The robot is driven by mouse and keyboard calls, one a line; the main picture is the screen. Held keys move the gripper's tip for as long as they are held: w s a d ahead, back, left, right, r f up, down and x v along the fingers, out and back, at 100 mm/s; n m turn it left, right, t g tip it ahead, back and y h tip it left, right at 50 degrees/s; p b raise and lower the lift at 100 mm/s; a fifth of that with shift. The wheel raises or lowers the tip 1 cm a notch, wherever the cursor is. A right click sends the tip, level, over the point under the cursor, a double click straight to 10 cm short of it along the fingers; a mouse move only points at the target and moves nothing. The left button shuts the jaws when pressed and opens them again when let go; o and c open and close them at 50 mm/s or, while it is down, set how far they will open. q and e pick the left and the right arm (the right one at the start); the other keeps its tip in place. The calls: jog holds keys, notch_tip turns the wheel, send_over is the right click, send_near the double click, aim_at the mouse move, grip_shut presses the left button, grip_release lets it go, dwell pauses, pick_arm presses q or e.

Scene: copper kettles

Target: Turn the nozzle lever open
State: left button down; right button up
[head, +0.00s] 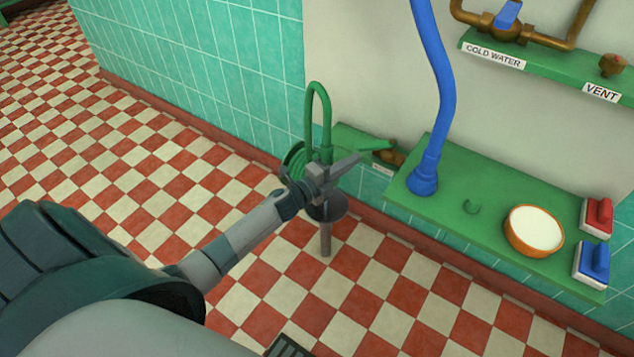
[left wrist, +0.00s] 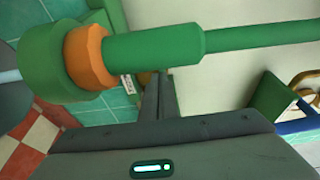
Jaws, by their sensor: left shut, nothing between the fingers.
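My left gripper (head: 350,165) is shut and empty, in front of the wall beside a green looped hose (head: 318,100). In the left wrist view its closed fingers (left wrist: 157,97) point toward a thick green rod with a wide collar (left wrist: 50,72) and an orange ring (left wrist: 88,57). The rod crosses in front of the fingertips; I cannot tell whether they touch. A grey disc on a post (head: 325,240) stands below the gripper in the head view. A brass valve with a green lever (head: 380,144) is just beyond the fingertips. I cannot make out for certain which part is the nozzle lever. My right gripper is out of view.
A green shelf (head: 450,225) on the right holds an orange bowl (head: 535,232), a red block (head: 597,215) and a blue block (head: 592,262). A blue hose (head: 435,80) rises from it. Cold-water pipes (head: 500,25) are above. Checkered floor is open at left.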

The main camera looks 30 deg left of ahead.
pick_arm(q)
jog(key=v, duration=1.5)
jog(key=shift+s+r, duration=0.15)
jog(key=shift+r, duration=0.05)
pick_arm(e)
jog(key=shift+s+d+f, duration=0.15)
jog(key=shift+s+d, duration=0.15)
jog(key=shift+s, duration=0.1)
